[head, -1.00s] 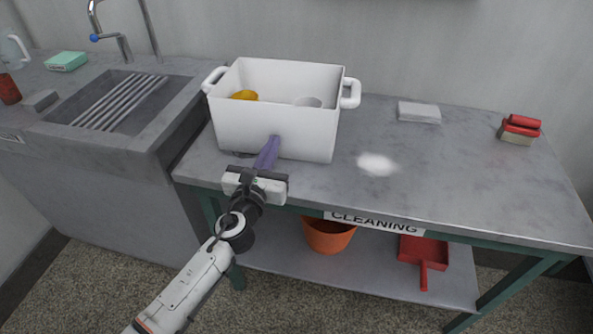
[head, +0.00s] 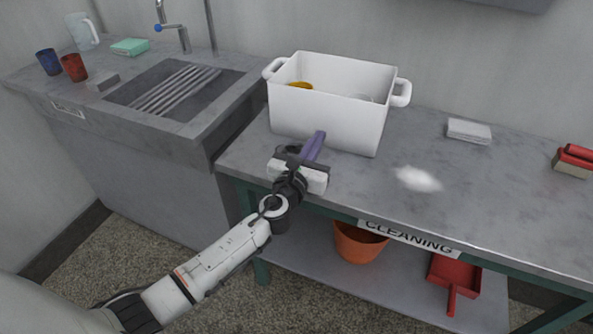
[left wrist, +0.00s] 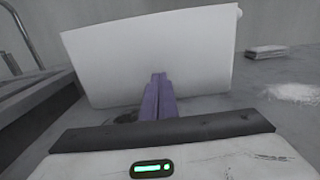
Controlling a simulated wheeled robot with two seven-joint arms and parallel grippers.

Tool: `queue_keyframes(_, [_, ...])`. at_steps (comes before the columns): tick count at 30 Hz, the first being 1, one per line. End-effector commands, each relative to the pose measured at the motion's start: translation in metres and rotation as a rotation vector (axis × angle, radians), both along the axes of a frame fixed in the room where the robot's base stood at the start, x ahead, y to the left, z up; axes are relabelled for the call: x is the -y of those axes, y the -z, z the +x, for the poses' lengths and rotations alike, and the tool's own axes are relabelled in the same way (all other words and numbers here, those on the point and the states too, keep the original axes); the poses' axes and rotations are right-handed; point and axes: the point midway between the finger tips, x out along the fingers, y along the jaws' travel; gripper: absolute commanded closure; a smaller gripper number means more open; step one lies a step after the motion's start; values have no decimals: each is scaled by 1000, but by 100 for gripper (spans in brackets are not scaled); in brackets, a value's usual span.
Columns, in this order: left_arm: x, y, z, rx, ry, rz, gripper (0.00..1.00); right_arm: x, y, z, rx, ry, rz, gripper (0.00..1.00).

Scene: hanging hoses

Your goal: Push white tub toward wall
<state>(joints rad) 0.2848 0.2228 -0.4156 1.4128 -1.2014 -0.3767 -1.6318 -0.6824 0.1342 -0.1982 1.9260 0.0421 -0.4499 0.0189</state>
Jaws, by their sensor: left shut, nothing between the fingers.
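The white tub (head: 330,119) stands upright on the grey table, with a handle at each end and a yellow item (head: 300,86) and a pale item (head: 360,97) inside. Its front face fills much of the left wrist view (left wrist: 150,58). My left gripper (head: 319,137) is shut and empty, with its purple fingers pointing at the tub's lower front. In the left wrist view the fingertips (left wrist: 158,77) overlap the tub's face; I cannot tell whether they touch it. My right gripper is not in view.
A sink (head: 177,92) adjoins the table on the left. A white powder patch (head: 418,179), a pale block (head: 469,131) and a red-backed brush (head: 574,161) are to the right. An orange bucket (head: 358,242) and red dustpan (head: 453,277) are on the lower shelf.

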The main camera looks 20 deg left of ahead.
Motion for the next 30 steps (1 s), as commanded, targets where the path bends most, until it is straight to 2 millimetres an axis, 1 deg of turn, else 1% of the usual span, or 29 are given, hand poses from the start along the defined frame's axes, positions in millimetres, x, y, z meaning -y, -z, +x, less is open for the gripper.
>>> queue_keyframes(1, [2, -1, -8, -3, 4, 0, 100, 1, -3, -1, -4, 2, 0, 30])
queue_keyframes(2, [4, -2, -14, -2, 7, 0, 100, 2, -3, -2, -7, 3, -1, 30])
queue_keyframes(3, [4, 0, -25, -3, 7, 0, 100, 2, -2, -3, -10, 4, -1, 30])
queue_keyframes(6, [3, 1, -49, -3, 7, 0, 100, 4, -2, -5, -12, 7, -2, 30])
queue_keyframes(9, [3, 1, -71, -2, 6, 0, 100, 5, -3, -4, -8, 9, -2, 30])
queue_keyframes(12, [4, 0, -88, -1, 6, 0, 100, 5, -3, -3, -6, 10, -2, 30])
queue_keyframes(16, [3, 1, -102, -1, 5, 0, 100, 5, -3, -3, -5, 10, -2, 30])
queue_keyframes(23, [3, 0, -110, -2, 0, -13, 100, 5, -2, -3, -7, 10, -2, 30])
queue_keyframes(26, [-7, 2, -117, -21, -49, -146, 100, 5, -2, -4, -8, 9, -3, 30])
queue_keyframes(29, [-31, 12, -138, -68, -185, -486, 100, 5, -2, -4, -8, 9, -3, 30])
queue_keyframes(30, [-43, 21, -152, -91, -265, -671, 100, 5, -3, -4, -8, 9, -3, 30])
